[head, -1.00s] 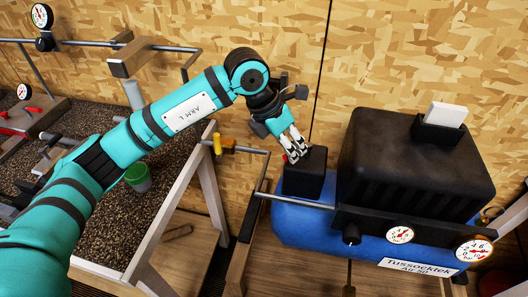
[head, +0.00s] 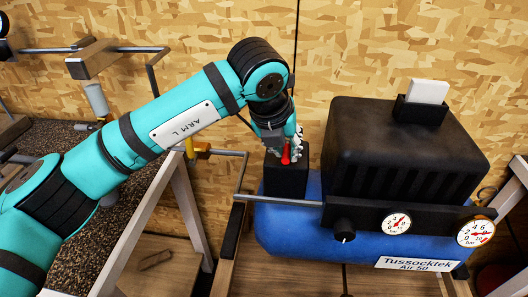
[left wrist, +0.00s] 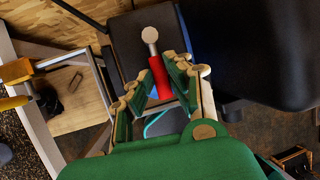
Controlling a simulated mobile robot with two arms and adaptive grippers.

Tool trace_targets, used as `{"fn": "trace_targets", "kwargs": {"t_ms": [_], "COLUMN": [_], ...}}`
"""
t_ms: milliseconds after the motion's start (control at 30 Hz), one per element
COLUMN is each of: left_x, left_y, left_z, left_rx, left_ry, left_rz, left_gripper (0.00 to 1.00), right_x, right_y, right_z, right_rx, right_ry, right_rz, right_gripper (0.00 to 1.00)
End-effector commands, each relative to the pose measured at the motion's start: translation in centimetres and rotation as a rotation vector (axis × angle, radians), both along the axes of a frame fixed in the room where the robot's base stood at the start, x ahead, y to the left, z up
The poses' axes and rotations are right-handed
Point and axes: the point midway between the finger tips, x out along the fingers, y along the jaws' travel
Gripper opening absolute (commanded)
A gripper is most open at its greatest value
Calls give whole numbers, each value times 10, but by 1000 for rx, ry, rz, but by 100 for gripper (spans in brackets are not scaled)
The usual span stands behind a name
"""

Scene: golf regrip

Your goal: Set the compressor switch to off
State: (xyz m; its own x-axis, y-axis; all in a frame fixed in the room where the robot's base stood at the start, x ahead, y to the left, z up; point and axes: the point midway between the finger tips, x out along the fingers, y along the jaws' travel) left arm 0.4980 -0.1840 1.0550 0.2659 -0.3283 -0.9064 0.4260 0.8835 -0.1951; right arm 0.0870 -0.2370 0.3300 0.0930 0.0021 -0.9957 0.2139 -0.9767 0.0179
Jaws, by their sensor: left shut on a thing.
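The compressor has a blue tank (head: 285,225) and a black ribbed housing (head: 405,150). At its left end is a black switch box (head: 287,181) with a red switch lever (head: 286,155) on top. My left gripper (head: 291,150) is above the box, with its fingers shut around the lever. In the left wrist view the red lever (left wrist: 159,77), with a pale round end, is between the fingers of the left gripper (left wrist: 157,86). The fingers partly hide the lever in the head view. My right gripper is not in view.
A metal rail (head: 280,200) runs in front of the switch box. Two dial gauges (head: 397,223) and a black knob (head: 344,230) are on the compressor's front. A gravel-topped bench (head: 90,215) and a yellow-handled valve (head: 198,150) are to the left.

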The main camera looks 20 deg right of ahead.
Motion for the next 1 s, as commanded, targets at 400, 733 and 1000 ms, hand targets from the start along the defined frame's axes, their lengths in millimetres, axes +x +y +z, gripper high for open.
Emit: {"fn": "trace_targets", "kwargs": {"t_ms": [400, 733, 1000], "left_x": [-3, -3, -3], "left_y": [-10, -10, -10], "left_z": [2, 2, 1], "left_rx": [-4, -3, -1], "left_ry": [-3, -2, -1], "left_rz": [19, 19, 18], "left_gripper": [0, 35, 39], "right_x": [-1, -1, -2], "right_y": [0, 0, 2], "right_z": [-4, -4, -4], "right_rx": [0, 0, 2], "right_ry": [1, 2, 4], "right_rz": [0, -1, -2], "right_gripper": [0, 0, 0]}}
